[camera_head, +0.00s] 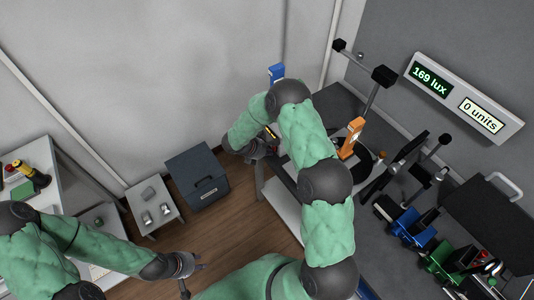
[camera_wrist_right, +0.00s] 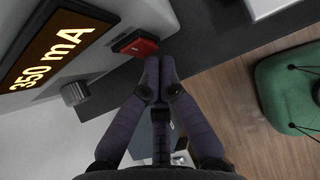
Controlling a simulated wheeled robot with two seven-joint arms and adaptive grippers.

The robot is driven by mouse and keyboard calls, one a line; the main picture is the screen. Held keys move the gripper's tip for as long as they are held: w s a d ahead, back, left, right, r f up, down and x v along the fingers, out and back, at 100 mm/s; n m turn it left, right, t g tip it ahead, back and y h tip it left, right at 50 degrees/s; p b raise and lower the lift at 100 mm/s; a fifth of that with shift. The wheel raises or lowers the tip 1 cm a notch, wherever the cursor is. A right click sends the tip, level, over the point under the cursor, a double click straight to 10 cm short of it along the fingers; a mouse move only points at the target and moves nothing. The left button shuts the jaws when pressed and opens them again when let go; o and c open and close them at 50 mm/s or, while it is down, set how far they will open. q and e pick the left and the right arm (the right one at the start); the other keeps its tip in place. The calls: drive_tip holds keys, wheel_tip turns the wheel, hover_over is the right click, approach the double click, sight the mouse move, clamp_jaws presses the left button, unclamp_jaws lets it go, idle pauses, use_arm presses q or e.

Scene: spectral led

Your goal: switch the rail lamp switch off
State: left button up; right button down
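A red rocker switch (camera_wrist_right: 138,46) sits on the edge of a grey box (camera_wrist_right: 98,60) in the right wrist view. The box has a lit display (camera_wrist_right: 52,48) reading 350 mA and a grey knob (camera_wrist_right: 74,93). My right gripper (camera_wrist_right: 160,62) has its fingers together and empty, with the tips close beside the switch; I cannot tell whether they touch it. In the head view my right gripper (camera_head: 254,150) is at the left edge of the dark bench, and my arm hides most of the box. My left gripper (camera_head: 194,279) is open and empty over the floor.
A wall display (camera_head: 455,95) reads 169 lux and 0 units. An orange device (camera_head: 352,138) stands on the bench behind my right arm, with black rods and blue and green holders further right. A dark grey cabinet (camera_head: 197,178) stands on the floor to the left.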

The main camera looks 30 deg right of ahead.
drive_tip(key=b, duration=0.1)
drive_tip(key=f+h+b, duration=0.1)
drive_tip(key=b, duration=0.1)
drive_tip(key=shift+d+f+h, duration=0.1)
drive_tip(key=shift+d+h, duration=0.15)
drive_tip(key=shift+h, duration=0.05)
use_arm(q)
drive_tip(key=shift+f+b, duration=0.75)
drive_tip(key=shift+f, duration=1.85)
use_arm(e)
drive_tip(key=shift+h, duration=0.3)
use_arm(q)
drive_tip(key=shift+r, duration=0.15)
use_arm(e)
drive_tip(key=shift+d+r, duration=0.1)
drive_tip(key=shift+r, duration=0.2)
